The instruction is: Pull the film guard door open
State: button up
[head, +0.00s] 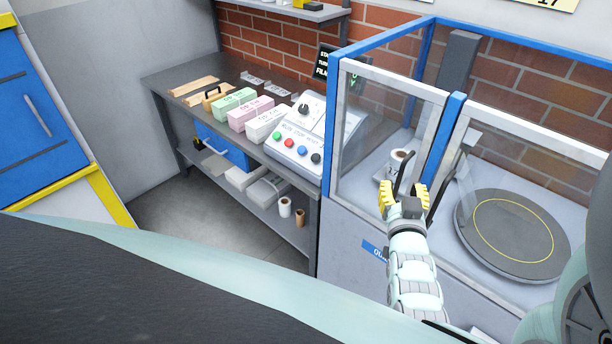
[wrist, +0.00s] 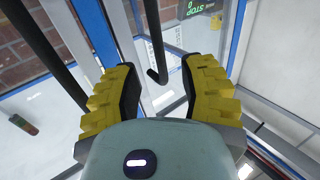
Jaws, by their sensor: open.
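The film guard is a blue-framed enclosure (head: 447,135) with clear panels, at the right in the head view. It has two grey-framed door leaves, a left door (head: 395,85) and a right door (head: 535,125), beside a blue post. Both look closed. A dark bar handle (head: 406,165) stands at the left door, and another dark bar (head: 438,190) shows near the right door. My gripper (head: 402,198) is open in front of the doors. In the wrist view, a dark bar with a bent end (wrist: 154,50) appears between my yellow fingers (wrist: 155,85); contact cannot be told.
Behind the panels are a round dark turntable (head: 512,233) and a white roll (head: 398,162). A workbench (head: 165,82) at the left carries a control box (head: 296,135) with coloured buttons and several paper stacks. The floor (head: 190,190) before the bench is clear.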

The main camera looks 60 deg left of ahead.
aim_at(400, 178)
jog(key=shift+x, duration=2.3)
grip_shut()
